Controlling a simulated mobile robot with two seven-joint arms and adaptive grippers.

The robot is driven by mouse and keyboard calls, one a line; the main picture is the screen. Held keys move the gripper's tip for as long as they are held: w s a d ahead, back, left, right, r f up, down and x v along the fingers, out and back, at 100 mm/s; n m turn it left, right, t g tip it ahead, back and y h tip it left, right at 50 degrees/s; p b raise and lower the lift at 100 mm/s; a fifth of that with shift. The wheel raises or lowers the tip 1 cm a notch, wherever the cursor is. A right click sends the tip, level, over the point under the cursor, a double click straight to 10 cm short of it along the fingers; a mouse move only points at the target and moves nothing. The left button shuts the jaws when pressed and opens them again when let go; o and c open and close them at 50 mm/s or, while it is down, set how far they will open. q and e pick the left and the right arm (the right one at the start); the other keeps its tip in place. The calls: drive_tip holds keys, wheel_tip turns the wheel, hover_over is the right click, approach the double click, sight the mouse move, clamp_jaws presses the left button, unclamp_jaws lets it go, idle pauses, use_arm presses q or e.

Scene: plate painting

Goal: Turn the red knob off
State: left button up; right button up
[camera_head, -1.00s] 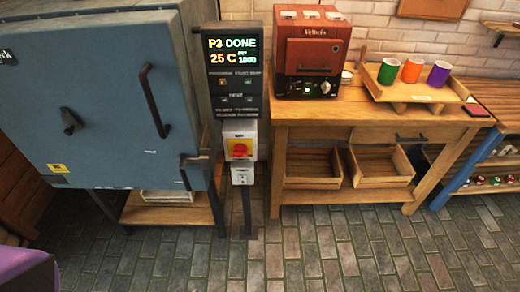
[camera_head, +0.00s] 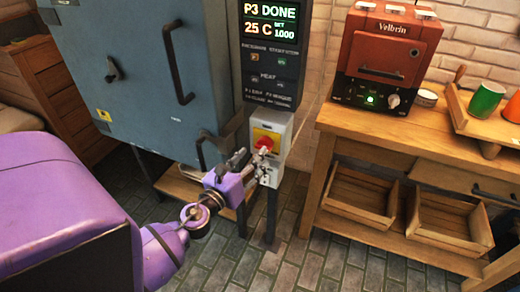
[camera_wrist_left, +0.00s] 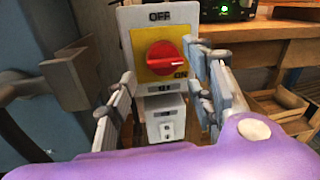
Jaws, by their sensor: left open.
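The red knob (camera_wrist_left: 166,60) sits on a yellow plate on a grey switch box (camera_wrist_left: 149,17), with OFF marked above and ON at the lower right. Its pale pointer line points right, towards the ON side. The knob also shows in the head view (camera_head: 264,144), partly covered by my gripper. My left gripper (camera_head: 258,160) is open in front of the box. In the left wrist view its two fingers (camera_wrist_left: 160,88) stand apart, left and right of the box's lower part, with nothing between them that I can see held. My right gripper is not in view.
A blue kiln (camera_head: 130,75) with a black door handle (camera_head: 178,62) stands left of the box. A display panel (camera_head: 270,50) reading P3 DONE and 25 C is above it. A wooden table (camera_head: 400,140) with a small red oven (camera_head: 385,55) stands right.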

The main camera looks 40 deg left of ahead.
sight(259, 148)
use_arm(q)
drive_tip(key=w, duration=0.4)
drive_tip(key=shift+a, duration=0.35)
drive_tip(key=shift+w, duration=0.5)
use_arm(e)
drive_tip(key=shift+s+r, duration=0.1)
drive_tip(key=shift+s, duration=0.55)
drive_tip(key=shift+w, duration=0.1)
use_arm(q)
drive_tip(key=c, duration=1.1)
drive_tip(key=shift+o, duration=0.2)
